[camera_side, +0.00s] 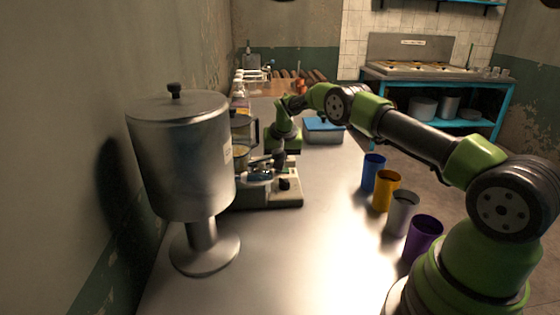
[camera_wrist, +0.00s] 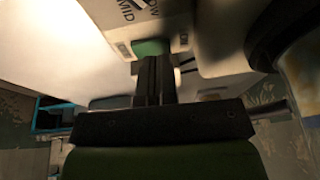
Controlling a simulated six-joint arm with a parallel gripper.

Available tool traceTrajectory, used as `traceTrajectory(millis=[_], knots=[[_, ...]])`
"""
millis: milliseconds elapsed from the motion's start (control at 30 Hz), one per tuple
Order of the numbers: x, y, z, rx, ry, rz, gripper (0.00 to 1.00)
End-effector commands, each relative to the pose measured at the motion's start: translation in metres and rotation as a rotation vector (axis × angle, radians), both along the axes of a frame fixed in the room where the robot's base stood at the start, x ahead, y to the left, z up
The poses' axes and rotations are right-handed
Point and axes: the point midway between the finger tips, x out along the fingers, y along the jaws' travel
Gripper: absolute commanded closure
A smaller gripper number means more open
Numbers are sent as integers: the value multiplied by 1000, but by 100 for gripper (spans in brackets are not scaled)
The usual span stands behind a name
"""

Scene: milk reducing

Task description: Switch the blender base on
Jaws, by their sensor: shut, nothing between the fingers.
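The blender base (camera_side: 268,198) is a pale and dark green unit on the steel counter, with a black knob (camera_side: 284,184) on its front. In the wrist view, its pale panel (camera_wrist: 195,22) carries the printed words MID and LOW and a green switch (camera_wrist: 150,47). My gripper (camera_side: 264,162) is over the base in the side view. In the wrist view, my gripper's fingers (camera_wrist: 154,62) are together and empty, with their tips right at the green switch. Whether they touch it, I cannot tell. The fingers hide the switch's lower edge.
A large metal dispenser (camera_side: 183,150) stands at the front left. A clear jug (camera_side: 243,132) stands behind the base. Blue (camera_side: 373,170), orange (camera_side: 386,190), grey (camera_side: 402,212) and purple (camera_side: 423,236) cups line the right edge. A blue-lidded box (camera_side: 323,130) is farther back. The middle counter is clear.

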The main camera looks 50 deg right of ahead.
Motion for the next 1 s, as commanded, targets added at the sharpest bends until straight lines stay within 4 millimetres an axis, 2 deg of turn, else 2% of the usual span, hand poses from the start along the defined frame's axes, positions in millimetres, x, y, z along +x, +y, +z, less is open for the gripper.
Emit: traceTrajectory(millis=[433,600,1000], knots=[[1,1,-5,-1,-1,0,100],[4,4,-14,0,0,2,100],[-2,-2,-12,-1,4,0,100]])
